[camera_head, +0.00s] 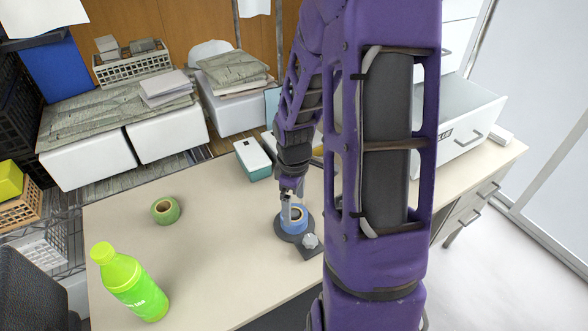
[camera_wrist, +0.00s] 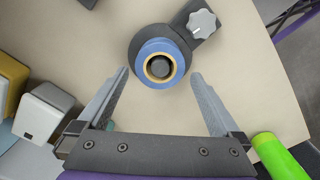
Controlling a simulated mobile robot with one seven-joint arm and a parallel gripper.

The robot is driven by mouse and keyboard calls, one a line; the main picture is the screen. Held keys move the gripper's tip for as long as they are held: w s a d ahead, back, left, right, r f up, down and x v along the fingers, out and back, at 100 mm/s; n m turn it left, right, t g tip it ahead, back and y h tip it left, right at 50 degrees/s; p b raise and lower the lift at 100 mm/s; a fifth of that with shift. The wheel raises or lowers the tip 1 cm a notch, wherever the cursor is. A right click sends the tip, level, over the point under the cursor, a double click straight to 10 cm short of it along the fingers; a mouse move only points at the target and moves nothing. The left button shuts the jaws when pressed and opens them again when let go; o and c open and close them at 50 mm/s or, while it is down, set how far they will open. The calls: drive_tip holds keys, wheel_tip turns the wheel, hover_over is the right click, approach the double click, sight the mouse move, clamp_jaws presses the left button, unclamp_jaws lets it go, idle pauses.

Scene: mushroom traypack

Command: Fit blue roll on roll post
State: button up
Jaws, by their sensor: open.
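The blue roll (camera_head: 297,226) stands on the dark grey holder (camera_head: 308,252) on the desk, and it also shows in the wrist view (camera_wrist: 144,74). The roll is around the roll post: the dark post end (camera_wrist: 159,67) shows inside its tan core. I cannot tell exactly how low it sits. My gripper (camera_wrist: 159,75) is open, with one finger on each side of the roll in the picture and gaps between. In the head view my gripper (camera_head: 289,207) is at the roll, which it partly covers.
The holder has a pale knob (camera_wrist: 201,22). A green roll (camera_head: 165,210) and a green bottle (camera_head: 130,284) stand on the left of the desk (camera_head: 215,270). A white-and-teal box (camera_head: 252,158) is behind. An open drawer (camera_head: 465,125) is at the right. The desk's middle is clear.

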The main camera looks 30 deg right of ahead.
wheel_tip(320, 180, up, 13)
drive_tip(key=p, duration=0.2)
